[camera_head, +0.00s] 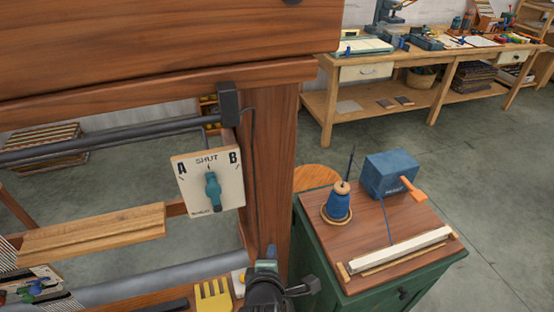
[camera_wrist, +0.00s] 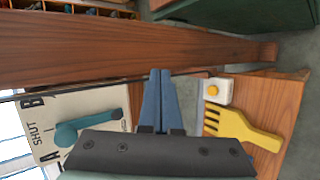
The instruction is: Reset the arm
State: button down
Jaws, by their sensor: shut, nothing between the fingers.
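My gripper (camera_wrist: 158,98) shows in the wrist view with its two blue fingers shut against each other and nothing between them. It points toward the wooden post (camera_wrist: 130,45) of the frame. In the head view my arm's end shows at the bottom, in front of the foot of the post (camera_head: 268,170); the fingertips are hard to make out there. A white panel (camera_head: 185,172) marked A, SHUT and B hangs beside the post. Its teal knob (camera_head: 213,190) stands below the word SHUT. The panel (camera_wrist: 35,115) and knob (camera_wrist: 80,130) also show in the wrist view, left of my fingers.
A yellow comb (camera_head: 213,297) lies near my arm, beside a white block with a yellow button (camera_wrist: 217,91). A green cabinet (camera_head: 335,275) at right bears a blue cone of yarn (camera_head: 339,205) and a blue box (camera_head: 392,172). A workbench (camera_head: 425,60) stands behind; open floor lies between.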

notch_tip(320, 180, up, 39)
jog(key=d+m+t, duration=0.2)
jog(key=m+t, duration=0.5)
jog(key=m, duration=1.2)
jog(key=s+r+t, duration=0.4)
jog(key=s+r, duration=0.2)
jog(key=r, duration=0.5)
jog(key=s+r+t, duration=0.5)
jog(key=s+r, duration=0.2)
jog(key=r, duration=0.4)
jog(key=shift+s+a+n+y, duration=0.15)
jog(key=shift+a+n+y, duration=0.15)
jog(key=shift+y, duration=0.1)
